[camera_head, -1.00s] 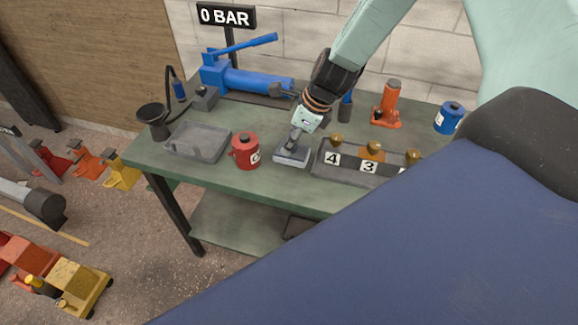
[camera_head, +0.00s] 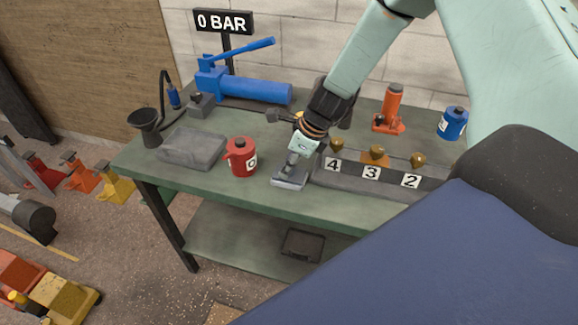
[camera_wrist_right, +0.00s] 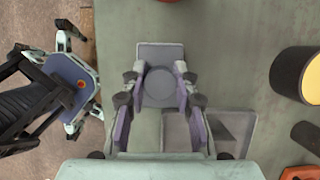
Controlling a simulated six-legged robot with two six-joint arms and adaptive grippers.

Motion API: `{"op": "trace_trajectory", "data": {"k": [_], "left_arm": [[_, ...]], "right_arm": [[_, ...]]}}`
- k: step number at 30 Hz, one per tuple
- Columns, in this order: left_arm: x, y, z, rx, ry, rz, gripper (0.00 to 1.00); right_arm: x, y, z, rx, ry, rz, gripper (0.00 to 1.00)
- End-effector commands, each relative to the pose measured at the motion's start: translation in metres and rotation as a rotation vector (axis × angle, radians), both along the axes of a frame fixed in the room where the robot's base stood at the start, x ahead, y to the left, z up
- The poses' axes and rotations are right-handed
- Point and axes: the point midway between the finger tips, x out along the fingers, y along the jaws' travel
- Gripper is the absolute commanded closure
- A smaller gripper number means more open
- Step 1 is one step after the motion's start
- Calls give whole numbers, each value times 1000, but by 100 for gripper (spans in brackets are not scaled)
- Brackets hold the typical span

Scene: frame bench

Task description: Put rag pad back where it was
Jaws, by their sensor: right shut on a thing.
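The rag pad (camera_head: 290,178) is a flat grey square with a raised mount on top, near the front edge of the green bench. My right gripper (camera_head: 297,160) is shut on its mount from above. In the right wrist view, the fingers of my right gripper (camera_wrist_right: 160,92) close on both sides of a round grey part, and the square rag pad (camera_wrist_right: 160,53) extends beyond it. The pad is at or just above the bench top; I cannot tell if it touches. My left gripper is not in view.
A red can (camera_head: 241,157) stands just left of the pad, with a grey tray (camera_head: 192,149) beyond it. A numbered rack (camera_head: 335,179) with brass pieces is close on the right. A blue pump (camera_head: 240,88) and orange jack (camera_head: 390,110) stand behind.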

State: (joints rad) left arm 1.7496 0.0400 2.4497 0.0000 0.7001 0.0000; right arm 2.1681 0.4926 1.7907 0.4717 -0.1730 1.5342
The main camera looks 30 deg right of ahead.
Motion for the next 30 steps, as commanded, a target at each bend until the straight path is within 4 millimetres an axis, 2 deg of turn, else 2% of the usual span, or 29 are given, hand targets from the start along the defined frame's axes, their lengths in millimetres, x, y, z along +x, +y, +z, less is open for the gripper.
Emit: {"op": "trace_trajectory", "data": {"k": [8,9,16,25,30], "left_arm": [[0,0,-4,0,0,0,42],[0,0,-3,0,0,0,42],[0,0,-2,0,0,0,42],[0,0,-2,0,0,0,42],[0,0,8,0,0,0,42]], "right_arm": [[0,0,-5,0,0,-1,96],[0,0,-4,0,0,-1,68],[-1,0,-4,0,2,-1,49],[0,0,-3,1,1,-1,49],[-1,-1,7,2,1,-2,49]]}}
